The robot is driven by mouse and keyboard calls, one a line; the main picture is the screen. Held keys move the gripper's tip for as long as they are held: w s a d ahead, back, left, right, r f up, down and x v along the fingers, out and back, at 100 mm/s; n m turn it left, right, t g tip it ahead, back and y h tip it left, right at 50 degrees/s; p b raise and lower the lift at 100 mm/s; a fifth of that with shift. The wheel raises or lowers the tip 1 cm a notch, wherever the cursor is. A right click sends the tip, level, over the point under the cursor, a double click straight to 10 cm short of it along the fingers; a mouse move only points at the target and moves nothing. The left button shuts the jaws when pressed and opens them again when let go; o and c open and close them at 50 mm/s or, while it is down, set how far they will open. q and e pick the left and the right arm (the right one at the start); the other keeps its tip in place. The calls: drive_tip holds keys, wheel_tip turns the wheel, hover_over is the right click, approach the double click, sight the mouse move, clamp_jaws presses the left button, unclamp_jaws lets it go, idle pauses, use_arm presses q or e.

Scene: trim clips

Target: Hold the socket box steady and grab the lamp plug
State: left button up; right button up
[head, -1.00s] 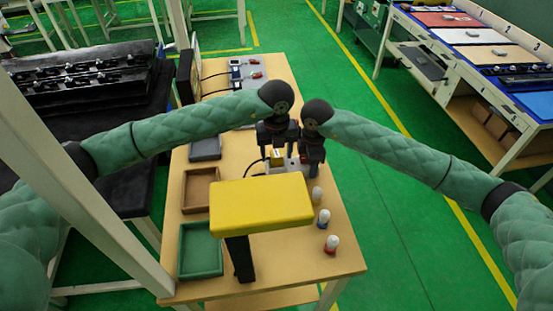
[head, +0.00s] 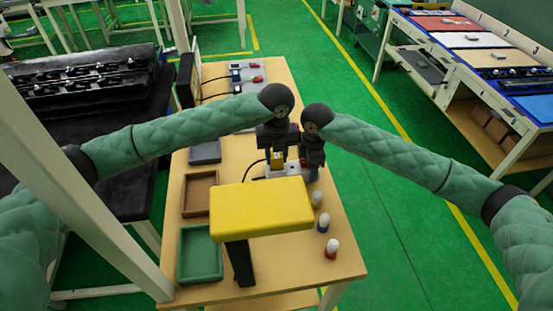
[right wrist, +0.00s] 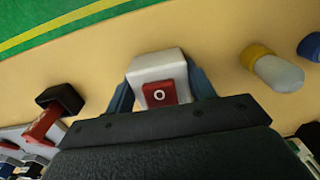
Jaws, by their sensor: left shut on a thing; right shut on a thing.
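The socket box (head: 290,171) is a small pale box on the table behind the yellow lamp (head: 262,205). In the right wrist view its white end (right wrist: 157,65) with a red switch (right wrist: 160,94) sits between my right fingers. My right gripper (head: 312,174) is shut on that end. My left gripper (head: 277,158) points down at the box's left part, shut on the yellow lamp plug (head: 277,160), which its fingers partly cover. A black cord runs left from the plug. The lamp head hides the box's near side.
Bulbs with yellow (head: 317,198), blue (head: 323,222) and red (head: 331,249) bases stand along the table's right side. Grey (head: 205,162), brown (head: 184,196) and green (head: 181,256) trays lie on the left. Another socket unit (head: 247,88) with red parts is farther back.

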sight(276, 154)
use_arm(q)
wheel_tip(276, 154, up, 9)
drive_tip(key=shift+f, duration=0.1)
idle(0.3)
use_arm(e)
drive_tip(key=o, duration=1.3)
drive_tip(key=shift+r, duration=0.1)
wheel_tip(276, 154, up, 12)
drive_tip(key=shift+f, duration=0.1)
